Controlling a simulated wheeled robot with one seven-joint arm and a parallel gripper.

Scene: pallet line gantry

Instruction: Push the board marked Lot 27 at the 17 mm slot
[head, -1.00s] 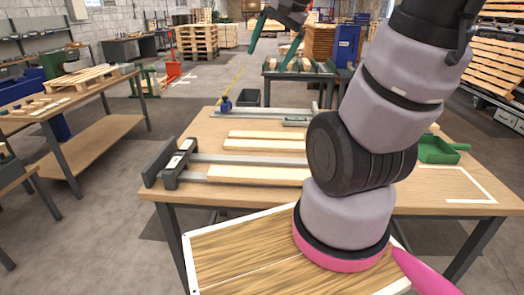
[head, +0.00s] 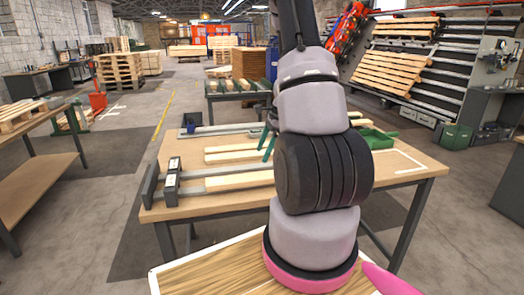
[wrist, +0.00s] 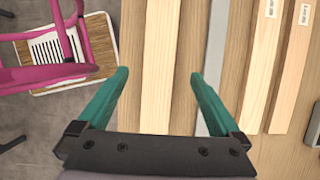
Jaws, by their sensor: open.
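Pale boards lie on the wooden workbench (head: 400,166): a front board (head: 238,181) beside a grey rail (head: 215,188), and a farther board pair (head: 232,154). My gripper (wrist: 160,75) is open, its teal fingers spread over a pale board (wrist: 160,40) in the wrist view. Nothing shows held; contact with the board cannot be told. Right of the grey strip (wrist: 215,60), two boards (wrist: 262,60) (wrist: 293,70) carry small white labels, too small to read. Lot 27 and the 17 mm slot cannot be identified.
Another bench (head: 225,92) stands behind. My arm hides the bench's middle.

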